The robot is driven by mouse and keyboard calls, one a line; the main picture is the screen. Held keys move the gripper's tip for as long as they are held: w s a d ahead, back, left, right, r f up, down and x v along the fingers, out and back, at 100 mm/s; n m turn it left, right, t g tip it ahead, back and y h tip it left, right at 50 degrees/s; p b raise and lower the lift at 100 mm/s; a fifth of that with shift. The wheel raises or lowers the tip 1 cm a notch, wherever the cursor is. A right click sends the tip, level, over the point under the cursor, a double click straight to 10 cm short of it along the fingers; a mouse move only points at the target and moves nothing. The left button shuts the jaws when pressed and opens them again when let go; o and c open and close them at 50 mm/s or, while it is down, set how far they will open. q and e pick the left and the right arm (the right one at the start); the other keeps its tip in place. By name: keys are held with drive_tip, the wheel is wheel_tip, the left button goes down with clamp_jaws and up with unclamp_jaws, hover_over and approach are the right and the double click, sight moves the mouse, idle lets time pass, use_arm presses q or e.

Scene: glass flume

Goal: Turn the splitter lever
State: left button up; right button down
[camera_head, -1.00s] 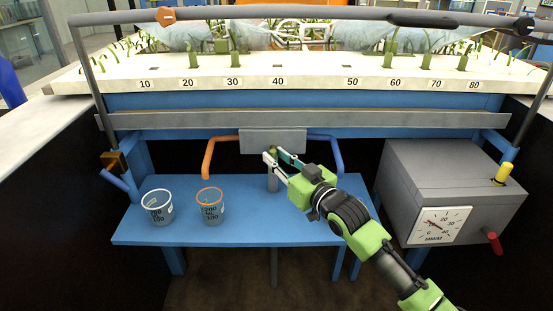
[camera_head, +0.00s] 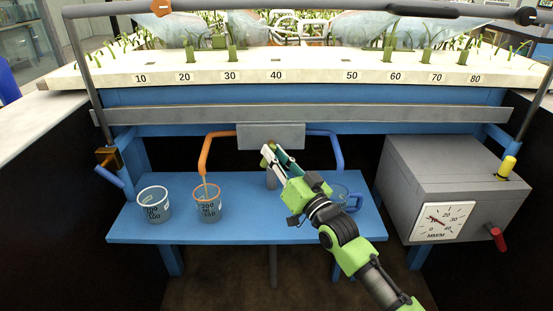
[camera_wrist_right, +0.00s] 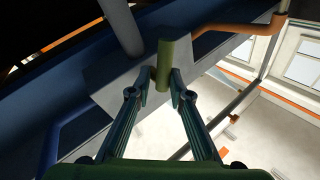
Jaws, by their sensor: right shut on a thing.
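The splitter box (camera_head: 272,134) is a grey block under the flume's front edge. An orange pipe (camera_head: 203,158) leaves it on the left and a blue pipe (camera_head: 338,152) on the right. The splitter lever, an olive-green rod (camera_wrist_right: 173,62), stands between my right gripper's fingers in the right wrist view. My right gripper (camera_head: 272,154) is shut on the lever just below the box; its fingers hide most of it in the head view. An orange-rimmed beaker (camera_head: 207,212) stands under the orange pipe, with a thin stream falling into it. My left gripper is not in view.
A white-rimmed beaker (camera_head: 154,215) stands on the blue bench (camera_head: 245,222) at left. A grey box with a dial (camera_head: 437,222) stands at right. The bench's middle is clear.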

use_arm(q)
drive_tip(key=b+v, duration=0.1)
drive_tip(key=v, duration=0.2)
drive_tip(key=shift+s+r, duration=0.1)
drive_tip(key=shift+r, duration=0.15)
use_arm(e)
drive_tip(key=m, duration=0.1)
drive_tip(key=a+m+t, duration=0.1)
drive_tip(key=shift+s+m, duration=0.15)
drive_tip(key=shift+m, duration=0.15)
drive_tip(key=shift+d, duration=0.1)
drive_tip(key=c, duration=2)
unclamp_jaws()
drive_tip(key=shift+r, duration=0.1)
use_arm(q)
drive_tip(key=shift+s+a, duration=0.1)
use_arm(e)
drive_tip(key=v, duration=1.2)
drive_tip(key=shift+f, duration=0.3)
